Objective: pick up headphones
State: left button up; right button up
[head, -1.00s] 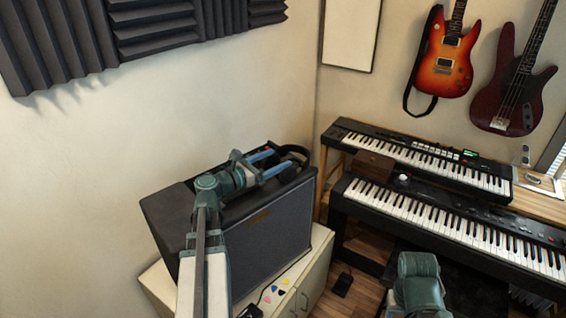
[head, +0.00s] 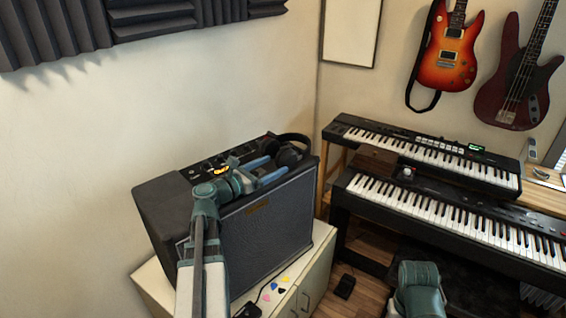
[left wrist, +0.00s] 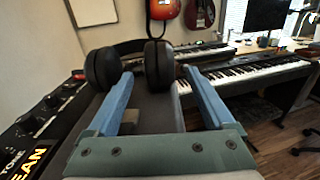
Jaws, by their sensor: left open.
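The black headphones (head: 291,150) rest at the far right end of the top of the dark amplifier (head: 262,233). My left gripper (head: 274,168) is open, with its blue fingers low over the amplifier top and pointing at the headphones. In the left wrist view the headphones' right ear cup (left wrist: 158,66) shows between the fingers, beyond or level with their tips. The left ear cup (left wrist: 101,68) is beside the left fingertip. I cannot tell whether the fingers touch the cups. My right arm shows at the lower right, but its gripper is out of view.
The amplifier stands on a white cabinet (head: 322,250) with several coloured picks near its front edge. Two keyboards (head: 420,148) (head: 450,225) stand to the right on a stand. A wall is behind the amplifier, with guitars (head: 455,45) hanging at the right.

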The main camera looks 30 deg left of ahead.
aim_at(289, 157)
pick_arm(q)
jog(key=shift+x, duration=0.8)
jog(key=x, duration=0.5)
jog(key=shift+w+d+r, duration=0.1)
jog(key=shift+w+d, duration=0.1)
jog(key=shift+w, duration=0.15)
grip_shut()
